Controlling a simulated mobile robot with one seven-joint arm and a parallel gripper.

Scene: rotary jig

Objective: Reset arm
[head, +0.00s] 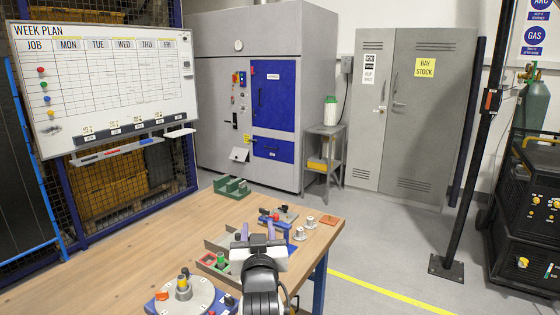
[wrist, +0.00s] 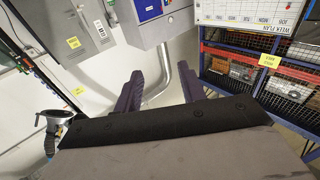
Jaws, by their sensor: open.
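My gripper (head: 258,231) is held above the workbench in the head view, its purple fingers apart with nothing between them. In the wrist view my gripper (wrist: 161,88) also shows its two fingers spread and empty, pointing towards the cabinets and wall. The rotary jig (head: 204,296), a grey round plate on a blue base, is at the bottom of the head view, left of my arm. An orange piece and a yellow-and-dark post stand on it. My arm hides part of the bench.
The wooden bench (head: 120,262) is bare on its left. A tray (head: 214,263) is beside my gripper.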

